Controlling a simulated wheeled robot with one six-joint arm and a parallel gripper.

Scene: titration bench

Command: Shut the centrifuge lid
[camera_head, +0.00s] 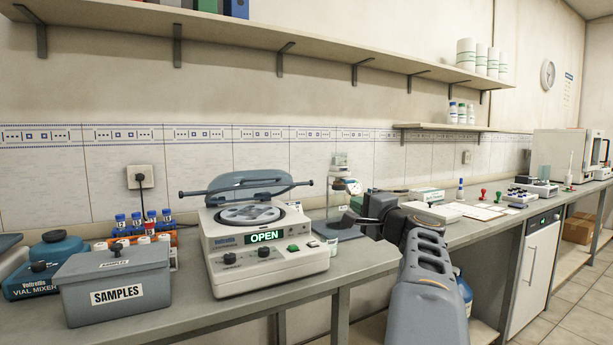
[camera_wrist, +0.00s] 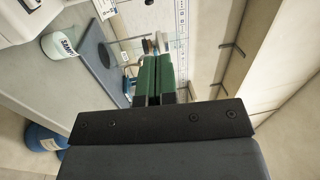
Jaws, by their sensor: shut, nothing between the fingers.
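The centrifuge (camera_head: 268,262) is a white box on the bench, left of centre in the head view, with a green display reading OPEN. Its grey lid (camera_head: 247,181) stands raised at the back, tilted up, with a dark bar across it sticking out at both sides. The round rotor (camera_head: 250,215) shows uncovered below the lid. My gripper (camera_head: 345,219) is to the right of the centrifuge, apart from it, pointing left. In the wrist view its green-padded fingers (camera_wrist: 157,60) are together with nothing between them.
The grey SAMPLES box (camera_head: 115,283) and tube rack (camera_head: 150,238) are to the left. A shelf (camera_head: 270,38) runs above.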

